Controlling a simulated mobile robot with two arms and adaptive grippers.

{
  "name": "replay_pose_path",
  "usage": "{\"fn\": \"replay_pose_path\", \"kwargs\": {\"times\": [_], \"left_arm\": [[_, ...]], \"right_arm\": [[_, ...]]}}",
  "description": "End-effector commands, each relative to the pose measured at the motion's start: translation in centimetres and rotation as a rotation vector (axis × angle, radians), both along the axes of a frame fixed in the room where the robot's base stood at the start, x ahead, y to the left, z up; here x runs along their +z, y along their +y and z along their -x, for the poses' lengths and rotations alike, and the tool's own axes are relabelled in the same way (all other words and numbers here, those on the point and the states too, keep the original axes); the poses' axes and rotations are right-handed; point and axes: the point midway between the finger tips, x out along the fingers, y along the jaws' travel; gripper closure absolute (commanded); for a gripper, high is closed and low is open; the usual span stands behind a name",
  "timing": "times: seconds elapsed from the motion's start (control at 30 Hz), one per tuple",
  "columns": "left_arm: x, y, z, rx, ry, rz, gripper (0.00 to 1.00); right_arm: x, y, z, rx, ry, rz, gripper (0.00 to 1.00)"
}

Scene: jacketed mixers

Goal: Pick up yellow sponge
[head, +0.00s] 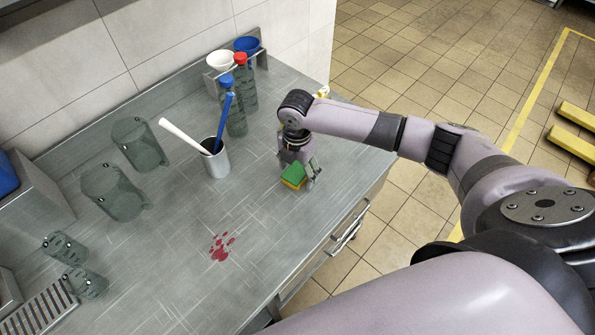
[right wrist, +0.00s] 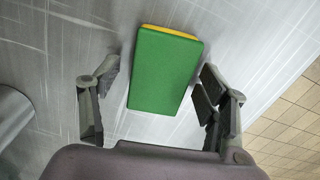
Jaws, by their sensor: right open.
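The sponge (head: 293,177) has a green top and a yellow lower layer. It lies on the steel counter near the right edge. In the right wrist view the sponge (right wrist: 163,70) shows mostly its green face, with a yellow strip along the far end. My right gripper (head: 299,172) is over the sponge, pointing down. In the right wrist view my right gripper (right wrist: 158,90) is open, with one finger on each side of the sponge and a gap to each. My left gripper is not in view.
A metal cup (head: 216,160) holds a white-handled and a blue-handled tool, left of the sponge. Bottles (head: 246,85) stand behind near a rack with bowls (head: 220,61). Grey transparent jugs (head: 113,190) stand left. A red spill (head: 222,246) lies in front on open counter.

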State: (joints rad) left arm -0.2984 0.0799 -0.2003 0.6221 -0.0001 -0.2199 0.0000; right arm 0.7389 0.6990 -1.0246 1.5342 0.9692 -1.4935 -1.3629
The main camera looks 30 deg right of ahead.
Motion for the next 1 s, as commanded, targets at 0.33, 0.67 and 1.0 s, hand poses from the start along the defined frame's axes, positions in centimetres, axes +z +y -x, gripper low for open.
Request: {"fn": "replay_pose_path", "kwargs": {"times": [0.33, 0.67, 1.0], "left_arm": [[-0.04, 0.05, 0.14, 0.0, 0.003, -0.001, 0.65], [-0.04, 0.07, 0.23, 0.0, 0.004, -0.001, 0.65], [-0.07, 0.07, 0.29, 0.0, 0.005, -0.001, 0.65]], "right_arm": [[0.06, 0.0, -0.01, -0.001, 0.0, 0.0, 0.48], [0.07, -0.01, -0.02, -0.001, 0.0, 0.0, 0.7], [0.22, -0.01, -0.04, -0.001, -0.001, 0.0, 0.74]]}}
